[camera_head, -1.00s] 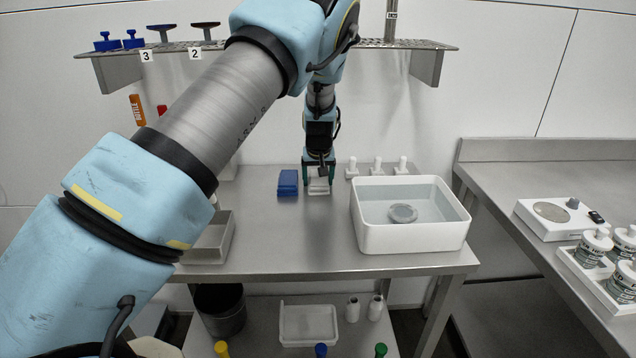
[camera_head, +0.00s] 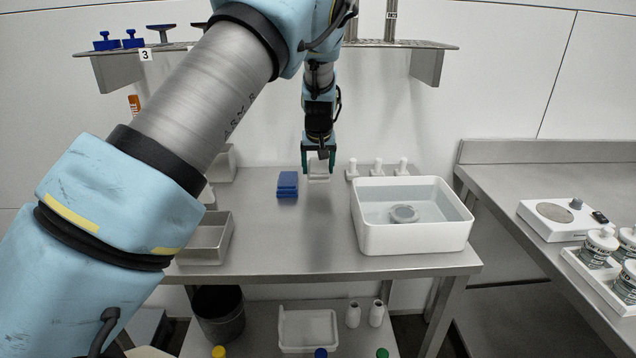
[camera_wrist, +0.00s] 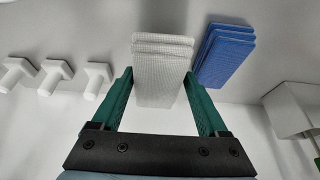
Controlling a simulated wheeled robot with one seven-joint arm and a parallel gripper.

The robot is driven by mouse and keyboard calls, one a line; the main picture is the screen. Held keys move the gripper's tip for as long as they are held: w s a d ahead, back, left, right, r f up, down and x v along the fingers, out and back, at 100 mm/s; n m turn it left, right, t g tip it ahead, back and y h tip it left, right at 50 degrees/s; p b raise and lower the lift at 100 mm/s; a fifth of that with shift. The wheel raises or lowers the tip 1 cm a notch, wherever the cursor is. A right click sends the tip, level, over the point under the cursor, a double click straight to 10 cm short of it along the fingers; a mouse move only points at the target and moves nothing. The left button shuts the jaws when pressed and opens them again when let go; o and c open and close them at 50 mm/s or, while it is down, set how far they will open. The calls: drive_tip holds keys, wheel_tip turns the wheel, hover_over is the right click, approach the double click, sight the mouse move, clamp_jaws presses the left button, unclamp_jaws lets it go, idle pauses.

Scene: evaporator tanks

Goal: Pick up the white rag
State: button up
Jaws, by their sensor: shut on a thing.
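The white rag (camera_wrist: 160,75) is a folded, textured white stack between the two green fingers of my gripper (camera_wrist: 160,85) in the wrist view. The fingers press on its two sides. In the head view my gripper (camera_head: 318,162) hangs above the back of the steel table, with the white rag (camera_head: 319,172) at its fingertips. The rag appears raised off the table. Part of it is hidden behind the fingers in the head view.
A blue folded stack (camera_head: 288,184) lies just left of my gripper, and it also shows in the wrist view (camera_wrist: 226,55). Several white fittings (camera_head: 377,168) stand at the back right. A white basin (camera_head: 412,235) with water is to the right. A steel tray (camera_head: 205,240) sits left.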

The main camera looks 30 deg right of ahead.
drive_tip(key=b+v, duration=0.1)
drive_tip(key=v, duration=0.1)
drive_tip(key=shift+r, duration=0.4)
drive_tip(key=s+a+b, duration=0.2)
drive_tip(key=s+a, duration=0.2)
drive_tip(key=s, duration=0.4)
drive_tip(key=s+a+b, duration=0.2)
drive_tip(key=s+a, duration=0.2)
drive_tip(key=s, duration=0.5)
